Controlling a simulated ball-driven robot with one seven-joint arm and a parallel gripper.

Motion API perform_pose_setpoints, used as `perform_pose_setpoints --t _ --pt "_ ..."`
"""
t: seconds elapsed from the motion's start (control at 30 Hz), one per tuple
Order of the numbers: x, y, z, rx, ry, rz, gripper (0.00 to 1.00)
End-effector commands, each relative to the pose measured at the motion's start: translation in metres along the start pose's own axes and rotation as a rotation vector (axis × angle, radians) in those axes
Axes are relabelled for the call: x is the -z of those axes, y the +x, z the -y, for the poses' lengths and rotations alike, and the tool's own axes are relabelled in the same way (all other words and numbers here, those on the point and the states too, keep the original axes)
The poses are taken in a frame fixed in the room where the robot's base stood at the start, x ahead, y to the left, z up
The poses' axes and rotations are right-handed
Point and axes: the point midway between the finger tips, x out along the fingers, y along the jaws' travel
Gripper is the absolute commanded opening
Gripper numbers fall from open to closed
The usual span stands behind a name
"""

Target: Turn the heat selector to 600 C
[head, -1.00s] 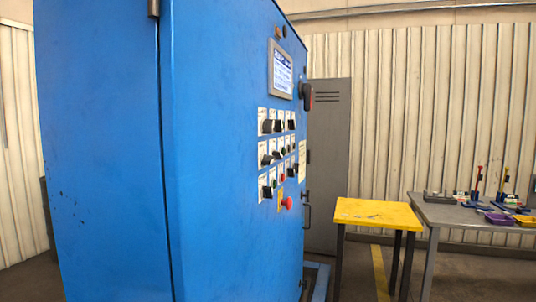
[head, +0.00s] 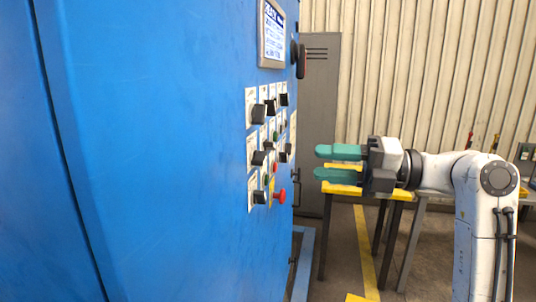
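The blue control cabinet (head: 150,150) fills the left of the head view. Its right-hand face carries several black selector knobs (head: 258,114) in rows on white label plates, seen at a steep angle. The labels are too small to read, so I cannot tell which knob is the heat selector or where it points. My gripper (head: 318,163) is to the right of the panel, pointing left at it. Its two green fingers are apart with nothing between them. A gap shows between the fingertips and the knobs.
A red mushroom button (head: 279,196) sticks out low on the panel. A lit display (head: 272,35) and a dark red-black handle (head: 299,58) are above the knobs. A yellow-topped table (head: 392,193) stands behind my gripper. A grey locker (head: 318,120) stands at the back.

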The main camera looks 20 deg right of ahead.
Motion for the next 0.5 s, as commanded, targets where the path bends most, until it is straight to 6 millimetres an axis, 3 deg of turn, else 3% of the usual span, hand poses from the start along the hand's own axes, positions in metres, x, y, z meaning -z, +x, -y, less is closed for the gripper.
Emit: perform_pose_setpoints --t 0.5 --pt "0.0 0.085 -0.001 0.002 0.006 -0.002 0.38"
